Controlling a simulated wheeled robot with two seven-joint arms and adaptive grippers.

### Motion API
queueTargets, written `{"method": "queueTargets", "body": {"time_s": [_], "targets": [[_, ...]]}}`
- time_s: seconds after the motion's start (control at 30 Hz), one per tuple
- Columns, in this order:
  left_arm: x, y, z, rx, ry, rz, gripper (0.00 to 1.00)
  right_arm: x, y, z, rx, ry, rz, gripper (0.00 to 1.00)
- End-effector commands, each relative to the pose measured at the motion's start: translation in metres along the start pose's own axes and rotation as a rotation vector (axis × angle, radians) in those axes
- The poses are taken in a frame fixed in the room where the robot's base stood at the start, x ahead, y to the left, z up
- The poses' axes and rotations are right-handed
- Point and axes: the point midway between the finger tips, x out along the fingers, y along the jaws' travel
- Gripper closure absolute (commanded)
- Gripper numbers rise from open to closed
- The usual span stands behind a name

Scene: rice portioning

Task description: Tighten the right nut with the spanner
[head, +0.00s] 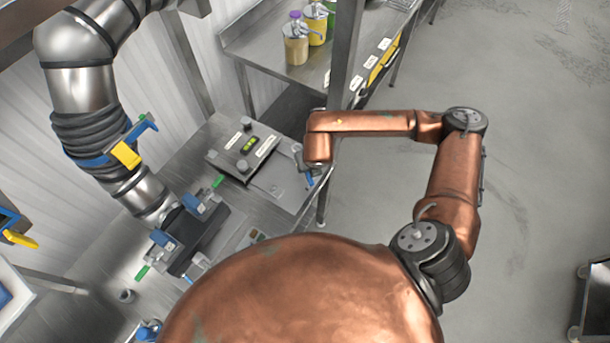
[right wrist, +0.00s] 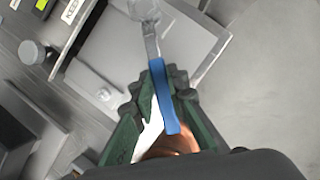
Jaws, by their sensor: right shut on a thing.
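My right gripper (right wrist: 160,85) has dark green fingers shut on the blue handle of the spanner (right wrist: 158,75). The spanner's silver shaft and head point away from the gripper, to the top edge of the right wrist view. In the head view the spanner's blue handle (head: 310,179) shows at the right edge of the steel bench. A labelled machine panel (head: 215,158) carries a round knob (head: 243,166); a similar round knob shows in the right wrist view (right wrist: 30,52). A small nut-like bump (right wrist: 103,94) sits on the flat plate below the spanner head. I cannot tell which is the right nut. My left gripper is not seen.
A silver duct (head: 80,85) with blue and yellow clamps ends at a dark fitting (head: 195,240) left of the panel. A steel post (head: 345,50) stands close to my right arm. A shelf behind holds pump bottles (head: 296,45). Open floor lies to the right.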

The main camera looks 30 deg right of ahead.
Motion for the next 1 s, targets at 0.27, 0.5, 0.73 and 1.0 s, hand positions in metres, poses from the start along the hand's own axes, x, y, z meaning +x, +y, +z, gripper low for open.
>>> {"method": "queueTargets", "body": {"time_s": [0.27, 0.5, 0.73, 1.0], "targets": [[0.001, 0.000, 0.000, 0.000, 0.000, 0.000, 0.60, 0.014, -0.004, 0.001, 0.035, 0.001, -0.014, 1.00], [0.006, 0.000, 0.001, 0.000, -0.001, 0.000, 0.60, 0.030, -0.004, -0.006, 0.033, 0.002, -0.013, 1.00], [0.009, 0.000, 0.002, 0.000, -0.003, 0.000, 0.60, 0.041, -0.004, -0.010, 0.033, 0.000, -0.012, 1.00], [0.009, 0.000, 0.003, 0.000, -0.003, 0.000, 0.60, 0.041, -0.004, -0.010, 0.033, 0.000, -0.012, 1.00]]}}
